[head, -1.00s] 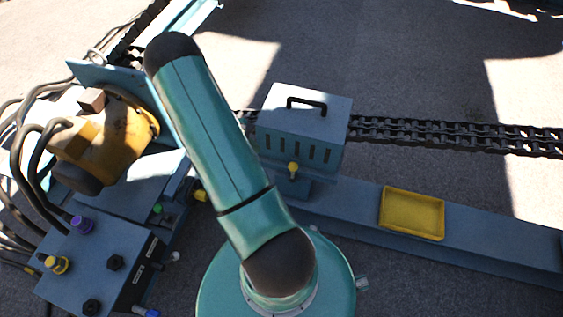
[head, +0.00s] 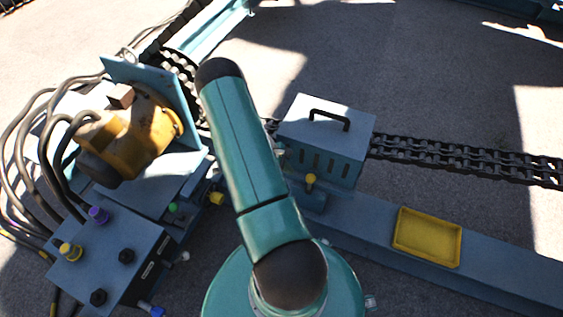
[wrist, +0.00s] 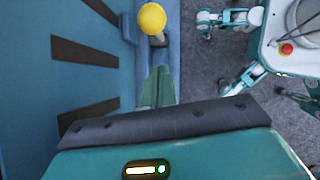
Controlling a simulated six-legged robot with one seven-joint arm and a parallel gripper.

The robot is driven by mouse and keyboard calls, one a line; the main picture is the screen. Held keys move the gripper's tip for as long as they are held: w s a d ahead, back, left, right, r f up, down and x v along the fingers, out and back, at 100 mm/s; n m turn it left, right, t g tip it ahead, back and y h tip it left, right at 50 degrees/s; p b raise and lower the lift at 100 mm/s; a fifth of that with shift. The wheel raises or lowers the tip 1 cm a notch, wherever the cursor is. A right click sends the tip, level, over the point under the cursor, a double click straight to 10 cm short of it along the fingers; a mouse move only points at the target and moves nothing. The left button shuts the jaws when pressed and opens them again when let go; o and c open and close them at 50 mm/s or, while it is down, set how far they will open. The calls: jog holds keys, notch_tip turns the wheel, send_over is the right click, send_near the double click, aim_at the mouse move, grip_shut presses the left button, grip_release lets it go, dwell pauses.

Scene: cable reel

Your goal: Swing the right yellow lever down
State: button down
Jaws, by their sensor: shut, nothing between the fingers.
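The right yellow lever shows in the head view as a small yellow knob (head: 311,179) on the front of a blue slotted box (head: 325,135). In the wrist view a round yellow knob (wrist: 152,18) is at the top, close beside the blue slotted wall. My gripper (wrist: 158,72) shows there as narrow teal fingers, shut and empty, pointing toward the knob. The knob is just beyond the fingertips; I cannot tell whether they touch. The gripper is hidden in the head view behind my teal arm. A second yellow knob (head: 216,198) lies further left.
A yellow tray (head: 428,238) sits on the blue beam at right. A dark chain (head: 465,157) runs behind the box. A yellow motor (head: 130,140) with black hoses and a blue block with coloured knobs (head: 105,255) stand at left. Open concrete floor lies beyond.

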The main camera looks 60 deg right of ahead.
jog(key=shift+s+d+f, duration=0.25)
jog(key=shift+s+f, duration=0.05)
jog(key=shift+s, duration=0.4)
jog(key=shift+s+d+f, duration=0.3)
jog(key=shift+s, duration=0.45)
jog(key=shift+s+d+f, duration=0.25)
jog(key=shift+s+f, duration=0.05)
jog(key=shift+s, duration=0.4)
jog(key=shift+s+d+r, duration=0.1)
jog(key=shift+s, duration=0.15)
